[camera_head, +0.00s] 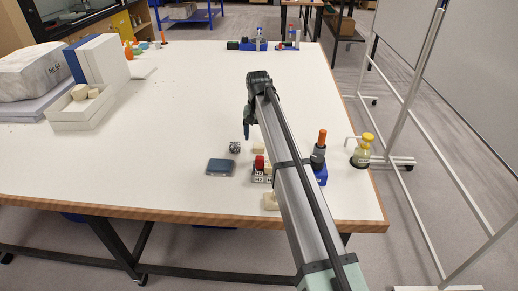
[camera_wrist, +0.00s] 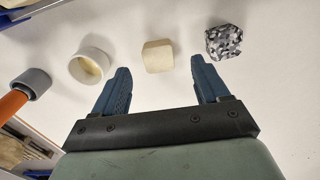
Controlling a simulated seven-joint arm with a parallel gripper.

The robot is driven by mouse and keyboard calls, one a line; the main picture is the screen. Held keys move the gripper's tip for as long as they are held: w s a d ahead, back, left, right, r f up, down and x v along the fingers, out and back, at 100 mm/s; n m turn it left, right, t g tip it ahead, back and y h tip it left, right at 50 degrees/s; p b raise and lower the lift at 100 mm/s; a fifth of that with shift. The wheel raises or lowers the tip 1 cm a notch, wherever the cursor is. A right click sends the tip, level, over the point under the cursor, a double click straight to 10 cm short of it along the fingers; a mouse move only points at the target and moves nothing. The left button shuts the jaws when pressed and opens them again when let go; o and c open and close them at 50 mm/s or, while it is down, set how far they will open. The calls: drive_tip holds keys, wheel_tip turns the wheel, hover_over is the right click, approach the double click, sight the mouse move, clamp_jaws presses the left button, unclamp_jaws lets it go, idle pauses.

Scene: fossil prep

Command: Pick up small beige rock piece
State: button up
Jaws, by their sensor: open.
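A small beige rock piece (camera_wrist: 157,56), block-like with rounded edges, lies on the white table in the wrist view. It is beyond my gripper (camera_wrist: 160,82), in line with the gap between the two blue fingers and not touched by them. In the head view a beige piece (camera_head: 258,148) shows beside my arm, partly hidden, and is probably the same one. My gripper (camera_head: 247,132) is open and empty over the table, its fingers pointing down.
A speckled cube (camera_wrist: 223,41) lies right of the beige piece, and a cream ring-shaped cup (camera_wrist: 88,66) lies left. A white tray (camera_head: 82,117) holds beige pieces. The table's middle is clear.

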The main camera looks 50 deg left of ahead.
sight(259, 146)
drive_tip(key=shift+w+d+f, duration=0.1)
drive_tip(key=shift+f, duration=2.2)
drive_tip(key=c, duration=1.2)
